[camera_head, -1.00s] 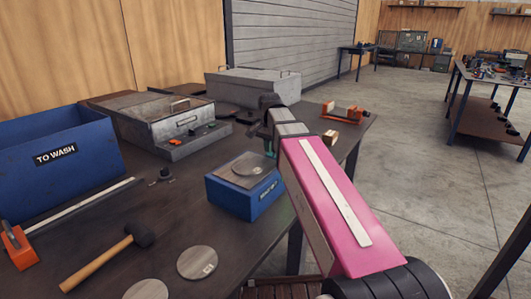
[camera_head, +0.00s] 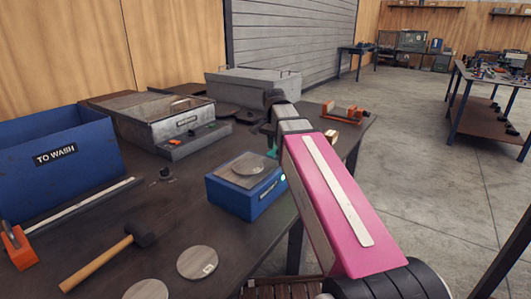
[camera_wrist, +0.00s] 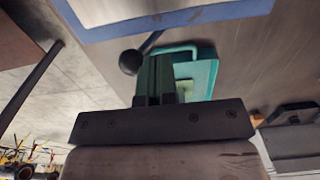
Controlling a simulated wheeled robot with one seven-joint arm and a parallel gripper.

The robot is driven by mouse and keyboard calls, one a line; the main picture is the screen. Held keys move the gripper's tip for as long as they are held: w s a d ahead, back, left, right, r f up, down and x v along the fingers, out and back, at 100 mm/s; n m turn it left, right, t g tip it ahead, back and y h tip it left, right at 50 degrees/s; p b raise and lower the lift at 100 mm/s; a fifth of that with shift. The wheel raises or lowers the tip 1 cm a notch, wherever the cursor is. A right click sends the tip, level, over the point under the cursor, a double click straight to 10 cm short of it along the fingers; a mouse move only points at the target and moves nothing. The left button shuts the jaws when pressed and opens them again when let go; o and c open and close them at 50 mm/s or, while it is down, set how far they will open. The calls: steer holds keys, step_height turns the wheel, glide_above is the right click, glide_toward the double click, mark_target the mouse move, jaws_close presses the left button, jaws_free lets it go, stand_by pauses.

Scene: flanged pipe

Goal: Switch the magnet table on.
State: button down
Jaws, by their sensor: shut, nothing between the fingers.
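The magnet table (camera_head: 232,203) is a blue box with a grey top on the workbench. My gripper's fingers are shut and empty. In the head view my arm hides most of the gripper.
A teal object (camera_wrist: 205,75) shows close behind the fingers. On the bench (camera_head: 190,220) are a hammer (camera_head: 98,262), a loose disc (camera_head: 197,262), a blue wash bin (camera_head: 60,175), a grey metal box (camera_head: 165,122) and an orange-ended tool (camera_head: 343,112).

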step_height(320, 180, up, 7)
steer(key=w+a, duration=0.1)
steer(key=shift+a, duration=0.15)
stand_by(0.7)
